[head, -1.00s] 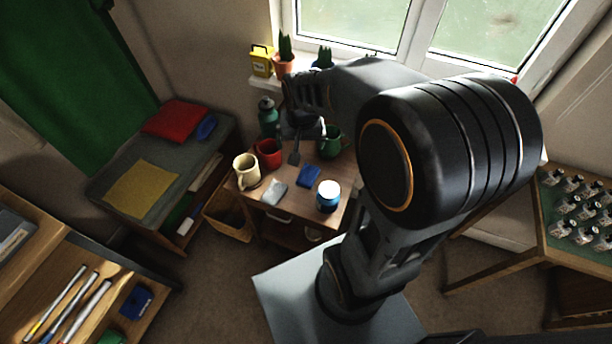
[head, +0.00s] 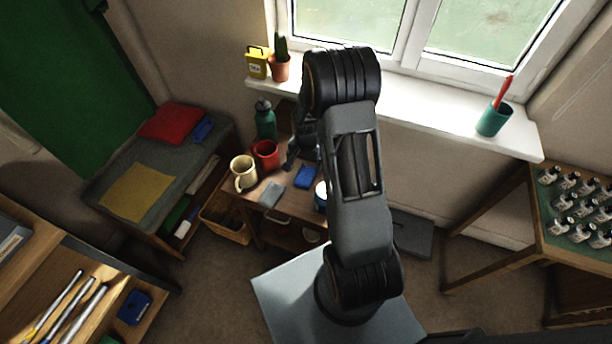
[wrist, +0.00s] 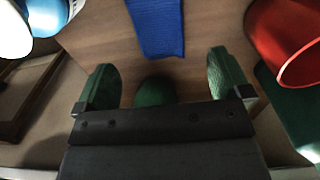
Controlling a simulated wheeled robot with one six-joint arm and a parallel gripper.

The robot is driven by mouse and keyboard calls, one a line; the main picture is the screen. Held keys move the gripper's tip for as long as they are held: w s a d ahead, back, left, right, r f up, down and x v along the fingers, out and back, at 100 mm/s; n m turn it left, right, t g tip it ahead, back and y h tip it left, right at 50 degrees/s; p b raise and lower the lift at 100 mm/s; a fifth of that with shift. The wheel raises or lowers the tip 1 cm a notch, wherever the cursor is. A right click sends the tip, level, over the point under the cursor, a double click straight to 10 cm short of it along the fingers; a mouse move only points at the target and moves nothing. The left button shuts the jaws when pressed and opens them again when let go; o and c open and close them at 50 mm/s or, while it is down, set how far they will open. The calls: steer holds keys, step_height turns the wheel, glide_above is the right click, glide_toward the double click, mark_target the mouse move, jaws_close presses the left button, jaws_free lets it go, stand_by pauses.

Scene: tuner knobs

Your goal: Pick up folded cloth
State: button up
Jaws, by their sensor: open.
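A blue folded cloth (head: 305,176) lies on the small wooden table. In the wrist view the blue cloth (wrist: 158,28) has a ribbed surface and lies beyond the fingertips, cut off by the top edge. My gripper (head: 291,163) hangs over the back of the table in the head view, partly hidden by my arm. In the wrist view my gripper (wrist: 165,75) is open, with green finger pads apart and nothing held. A green rounded thing (wrist: 155,90) shows between the fingers, mostly hidden by the gripper body.
A red mug (head: 265,155), cream mug (head: 243,172), green bottle (head: 265,120) and grey flat piece (head: 271,195) share the table. A blue-and-white jar (head: 320,197) is partly behind my arm. The windowsill (head: 430,112) holds a teal cup (head: 494,120) and a potted cactus (head: 280,68).

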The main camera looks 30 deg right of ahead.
mark_target(306, 173)
steer(key=shift+s+f+p, duration=0.1)
steer(key=shift+f+p, duration=0.2)
steer(key=shift+f, duration=3.35)
steer(key=c, duration=1.1)
steer(key=shift+r, duration=0.2)
